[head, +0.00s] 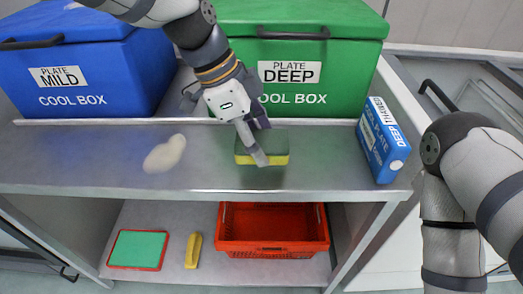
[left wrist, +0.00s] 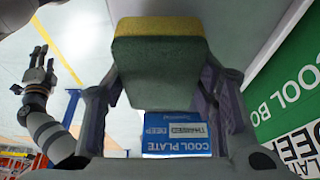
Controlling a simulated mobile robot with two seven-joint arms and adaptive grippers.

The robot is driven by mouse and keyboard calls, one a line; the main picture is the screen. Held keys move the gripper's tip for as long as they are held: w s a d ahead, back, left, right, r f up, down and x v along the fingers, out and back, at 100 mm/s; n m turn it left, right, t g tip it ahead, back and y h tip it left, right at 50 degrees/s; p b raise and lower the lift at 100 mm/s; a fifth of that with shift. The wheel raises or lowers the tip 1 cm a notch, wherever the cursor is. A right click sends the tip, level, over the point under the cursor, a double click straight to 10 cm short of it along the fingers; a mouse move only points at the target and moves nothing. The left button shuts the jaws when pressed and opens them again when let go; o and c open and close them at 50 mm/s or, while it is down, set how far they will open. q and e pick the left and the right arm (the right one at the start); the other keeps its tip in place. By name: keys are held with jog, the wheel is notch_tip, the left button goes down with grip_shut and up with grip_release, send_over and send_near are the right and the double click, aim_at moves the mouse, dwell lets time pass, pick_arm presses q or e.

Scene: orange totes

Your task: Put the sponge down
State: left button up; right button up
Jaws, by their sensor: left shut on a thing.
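A sponge (head: 262,158), green on top and yellow below, is at the middle of the metal counter (head: 320,165), in front of the green cool box. My left gripper (head: 256,142) is shut on it from above. In the left wrist view the sponge (left wrist: 160,62) sits between the two fingers. I cannot tell whether its underside touches the counter. My right arm stands at the right of the head view, its gripper outside that view. My right gripper (left wrist: 38,72) shows small at the left of the left wrist view; its opening is unclear.
Blue (head: 85,65) and green (head: 300,50) cool boxes stand behind. A blue "cool plate" pack (head: 382,140) stands at the counter's right end. A pale smear (head: 165,153) lies left of the sponge. Below are an orange tote (head: 272,246), a green-and-red tray (head: 138,249) and a yellow item (head: 193,250).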

pick_arm(q)
jog(key=shift+w+d+f, duration=0.1)
jog(key=shift+w+f, duration=0.2)
jog(key=shift+f, duration=0.1)
jog(key=f, duration=0.3)
jog(key=shift+w+d+f, duration=0.1)
jog(key=shift+w+f, duration=0.25)
jog(key=shift+w, duration=0.05)
pick_arm(e)
jog(key=shift+s+f, duration=0.3)
pick_arm(q)
jog(key=shift+s+f, duration=0.1)
jog(key=shift+f, duration=0.25)
jog(key=o, duration=1.2)
jog(key=shift+o, duration=0.2)
pick_arm(e)
jog(key=shift+s, duration=0.1)
pick_arm(q)
jog(key=shift+r, duration=0.1)
